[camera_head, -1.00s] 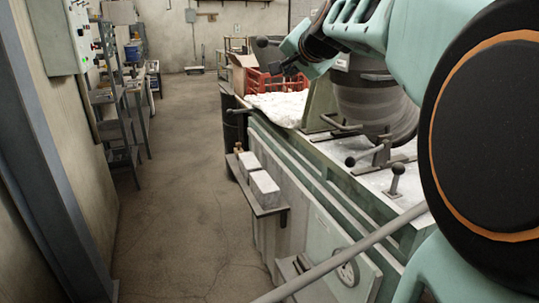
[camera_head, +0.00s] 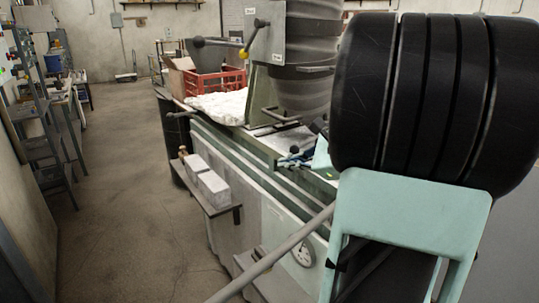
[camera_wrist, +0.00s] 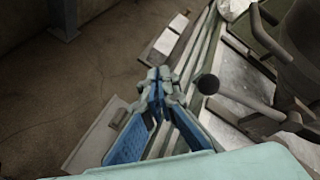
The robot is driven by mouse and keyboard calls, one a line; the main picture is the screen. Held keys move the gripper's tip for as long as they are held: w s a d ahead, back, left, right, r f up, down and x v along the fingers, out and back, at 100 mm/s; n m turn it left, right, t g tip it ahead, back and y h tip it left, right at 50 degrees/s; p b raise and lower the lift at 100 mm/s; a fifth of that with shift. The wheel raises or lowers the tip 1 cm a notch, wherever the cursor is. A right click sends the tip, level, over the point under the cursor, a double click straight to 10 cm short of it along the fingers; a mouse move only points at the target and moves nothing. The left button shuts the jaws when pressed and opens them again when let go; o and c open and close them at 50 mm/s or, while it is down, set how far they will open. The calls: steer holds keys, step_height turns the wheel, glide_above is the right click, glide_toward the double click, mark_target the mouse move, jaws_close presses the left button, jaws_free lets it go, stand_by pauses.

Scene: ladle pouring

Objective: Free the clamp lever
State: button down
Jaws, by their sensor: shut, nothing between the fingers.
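In the wrist view, a lever with a dark ball knob (camera_wrist: 207,84) and a grey rod runs right to a pivot block (camera_wrist: 290,120) on the bench top; it looks like the clamp lever. My gripper (camera_wrist: 158,73) has blue fingers, shut and empty, left of the knob in the picture and apart from it. In the head view my gripper (camera_head: 294,157) shows small at the bench's front edge, partly behind my arm. My arm hides the knobbed lever there. A dark ladle vessel (camera_head: 306,95) stands behind, with a grey bar handle (camera_head: 276,114) below it.
A plate (camera_head: 285,45) with a black-knobbed lever and yellow knob stands above the bench. A red crate (camera_head: 218,86) and white material (camera_head: 216,105) lie at the far end. A side shelf (camera_head: 221,209) holds pale blocks. A grey bar (camera_head: 275,254) slants in front.

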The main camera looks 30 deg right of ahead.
steer(key=s+d+m+t, duration=0.3)
steer(key=s+d+m, duration=0.1)
steer(key=s+m, duration=0.1)
steer(key=m+t+h, duration=0.2)
steer(key=m+h, duration=0.1)
glide_toward(310, 141)
steer(key=shift+s+a+f+b, duration=0.25)
steer(key=shift+s+a+f, duration=0.2)
steer(key=shift+f, duration=0.1)
steer(key=shift+s+a+f+b, duration=0.2)
steer(key=shift+s+a+f, duration=0.1)
steer(key=shift+s+f, duration=0.2)
steer(key=shift+w+f+y, duration=0.1)
steer(key=shift+y, duration=0.2)
steer(key=w+f, duration=0.1)
steer(key=w, duration=0.9)
steer(key=shift+a+f+p, duration=0.2)
steer(key=shift+p, duration=0.2)
steer(key=shift+s+r, duration=0.1)
